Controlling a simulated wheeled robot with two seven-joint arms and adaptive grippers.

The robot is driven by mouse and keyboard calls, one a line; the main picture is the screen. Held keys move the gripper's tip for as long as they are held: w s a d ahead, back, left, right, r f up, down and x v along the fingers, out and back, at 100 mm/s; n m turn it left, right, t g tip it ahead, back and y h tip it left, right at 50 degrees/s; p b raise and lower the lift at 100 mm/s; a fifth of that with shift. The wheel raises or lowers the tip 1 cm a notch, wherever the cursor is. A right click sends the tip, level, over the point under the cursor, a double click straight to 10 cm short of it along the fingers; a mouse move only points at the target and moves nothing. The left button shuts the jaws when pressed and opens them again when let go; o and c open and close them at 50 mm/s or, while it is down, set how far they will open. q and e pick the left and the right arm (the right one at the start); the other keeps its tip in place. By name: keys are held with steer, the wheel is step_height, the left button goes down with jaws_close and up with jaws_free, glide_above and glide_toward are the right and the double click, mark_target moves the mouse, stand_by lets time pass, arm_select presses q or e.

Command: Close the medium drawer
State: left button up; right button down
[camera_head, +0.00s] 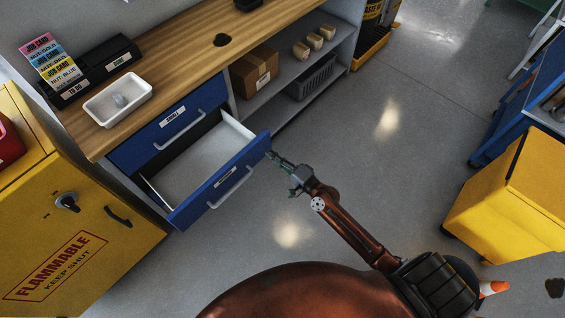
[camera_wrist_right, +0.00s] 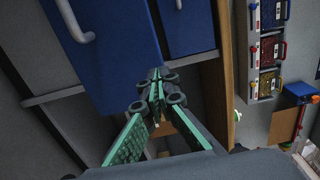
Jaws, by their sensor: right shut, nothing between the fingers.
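The medium drawer (camera_head: 213,187) has a blue front with a pale handle and stands pulled out below the drawer labelled small (camera_head: 168,131). Its white inside looks empty. My right gripper (camera_head: 273,156) is shut and empty at the right end of the open drawer's front; I cannot tell whether it touches. In the right wrist view the gripper (camera_wrist_right: 154,103) points at blue drawer fronts (camera_wrist_right: 105,50), with a handle (camera_wrist_right: 75,22) at the upper left. My left gripper is not in view.
A yellow flammable cabinet (camera_head: 75,215) stands left of the drawers. The wooden worktop (camera_head: 180,60) holds a white tray (camera_head: 118,99) and a job card rack (camera_head: 95,75). Shelves (camera_head: 290,88) with boxes lie right of the drawers. A yellow cart (camera_head: 510,200) stands at right; the floor between is clear.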

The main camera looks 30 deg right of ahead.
mark_target(257, 143)
steer(key=x, duration=0.4)
steer(key=shift+f, duration=0.1)
steer(key=shift+w+a, duration=0.15)
steer(key=shift+w, duration=0.25)
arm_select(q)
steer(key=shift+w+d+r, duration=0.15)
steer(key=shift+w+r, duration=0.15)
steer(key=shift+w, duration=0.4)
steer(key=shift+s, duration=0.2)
arm_select(e)
steer(key=shift+w, duration=0.1)
